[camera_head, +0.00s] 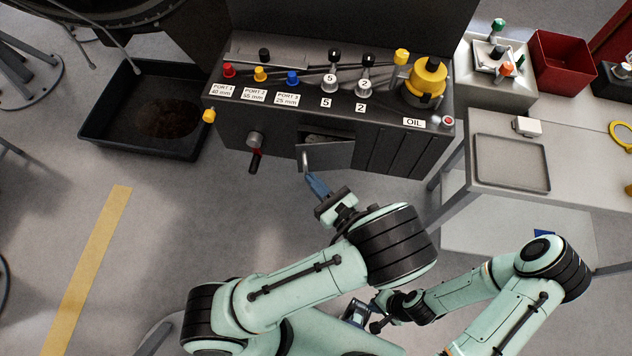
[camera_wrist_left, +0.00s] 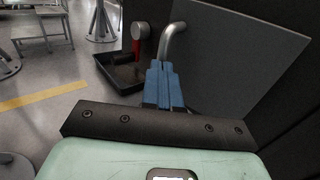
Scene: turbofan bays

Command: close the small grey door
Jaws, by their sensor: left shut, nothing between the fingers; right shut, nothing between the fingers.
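The small grey door (camera_head: 330,156) is on the front of the dark console and stands open, with a dark opening showing above it. Its bent metal handle (camera_head: 304,160) is at the door's left side. In the left wrist view the door (camera_wrist_left: 245,70) fills the upper right, and the handle (camera_wrist_left: 172,42) rises just beyond my fingertips. My left gripper (camera_head: 316,184) has blue fingers, shut and empty, just below the handle; I cannot tell whether they touch it. They also show in the left wrist view (camera_wrist_left: 163,82). My right gripper (camera_head: 358,312) is shut and empty, low near my base.
The console (camera_head: 390,122) carries knobs, levers and a yellow OIL cap (camera_head: 428,78). A red-and-black valve handle (camera_head: 255,150) sticks out left of the door. A black drip tray (camera_head: 140,112) lies on the floor at left. A workbench (camera_head: 580,165) stands at right.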

